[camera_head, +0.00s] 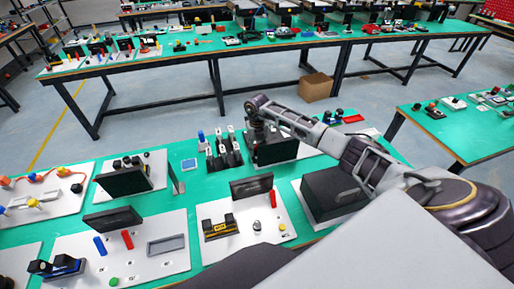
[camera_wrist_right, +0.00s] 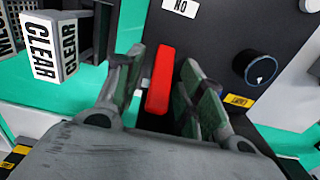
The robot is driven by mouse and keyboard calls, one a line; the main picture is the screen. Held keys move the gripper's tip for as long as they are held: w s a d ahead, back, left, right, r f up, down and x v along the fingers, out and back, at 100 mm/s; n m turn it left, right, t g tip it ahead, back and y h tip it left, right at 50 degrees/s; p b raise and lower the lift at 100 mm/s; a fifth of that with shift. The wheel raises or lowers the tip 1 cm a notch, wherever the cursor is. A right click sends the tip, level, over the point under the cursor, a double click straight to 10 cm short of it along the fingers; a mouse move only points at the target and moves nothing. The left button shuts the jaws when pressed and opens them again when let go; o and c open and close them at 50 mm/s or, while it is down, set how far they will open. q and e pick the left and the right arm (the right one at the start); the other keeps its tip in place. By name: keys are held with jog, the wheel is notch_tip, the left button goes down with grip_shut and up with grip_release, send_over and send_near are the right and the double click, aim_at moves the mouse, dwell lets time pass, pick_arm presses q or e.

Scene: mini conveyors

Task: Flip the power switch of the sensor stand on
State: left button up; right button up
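A red switch lever (camera_wrist_right: 160,78) stands on a black panel (camera_wrist_right: 222,30) in the right wrist view. A white label (camera_wrist_right: 181,6) with upside-down "ON" lies beyond it. My right gripper (camera_wrist_right: 163,88) is partly open, its fingers on either side of the lever. The gaps look narrow, and I cannot tell if either finger touches it. In the head view my right gripper (camera_head: 257,125) points down by a dark box-like unit (camera_head: 280,150), which seems to be the stand; the lever is hidden there. My left gripper is not in view.
A dark knob (camera_wrist_right: 255,68) sits right of the lever in the wrist view. Lettered blocks, one reading "CLEAR" (camera_wrist_right: 42,47), stand at the left. In the head view, upright black units (camera_head: 224,155) stand close left of my gripper, and a black box (camera_head: 325,192) is nearer.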

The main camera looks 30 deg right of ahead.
grip_shut()
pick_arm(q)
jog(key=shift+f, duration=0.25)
pick_arm(e)
jog(key=shift+w+g, duration=0.15)
jog(key=shift+g, duration=0.15)
jog(key=shift+w+d+g+b, duration=0.1)
jog(key=shift+w+g+b, duration=0.1)
jog(key=shift+g+b, duration=0.65)
jog(key=shift+y+b, duration=0.3)
jog(key=shift+b, duration=0.15)
jog(key=shift+w+g+b, duration=0.25)
jog(key=shift+g+b, duration=0.4)
jog(key=shift+b, duration=0.6)
jog(key=shift+d+r+b, duration=0.1)
jog(key=shift+r+b, duration=0.05)
jog(key=shift+b, duration=0.15)
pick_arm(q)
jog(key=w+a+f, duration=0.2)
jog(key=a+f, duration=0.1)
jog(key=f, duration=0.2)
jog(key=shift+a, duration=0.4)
